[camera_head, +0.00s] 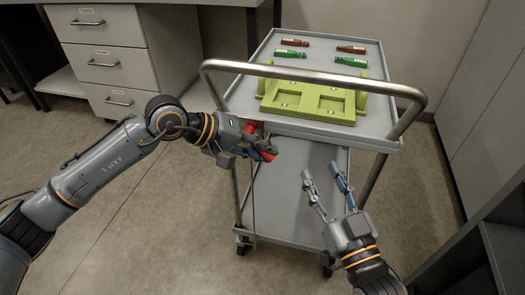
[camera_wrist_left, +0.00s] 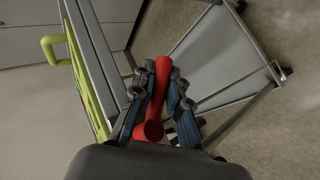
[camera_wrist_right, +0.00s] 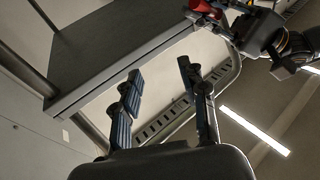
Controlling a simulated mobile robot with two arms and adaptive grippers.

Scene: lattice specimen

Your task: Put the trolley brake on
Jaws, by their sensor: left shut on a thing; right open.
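The grey trolley (camera_head: 318,205) stands in the middle of the head view, with a steel push handle (camera_head: 310,77) across its near end. A red brake lever (camera_head: 262,148) sits at the near left of the trolley, below the top tray's edge. My left gripper (camera_head: 262,150) is shut on it. In the left wrist view the red lever (camera_wrist_left: 160,92) runs between the two fingers. My right gripper (camera_head: 328,185) is open and empty, in front of the trolley's right half; its two spread fingers also show in the right wrist view (camera_wrist_right: 165,90).
The top tray (camera_head: 235,98) carries a lime green fixture (camera_head: 312,98) and several small brown and green bottle-shaped pieces (camera_head: 290,54). A drawer cabinet (camera_head: 100,50) stands at the back left, a grey cabinet (camera_head: 490,80) at the right. The floor (camera_head: 150,225) left of the trolley is clear.

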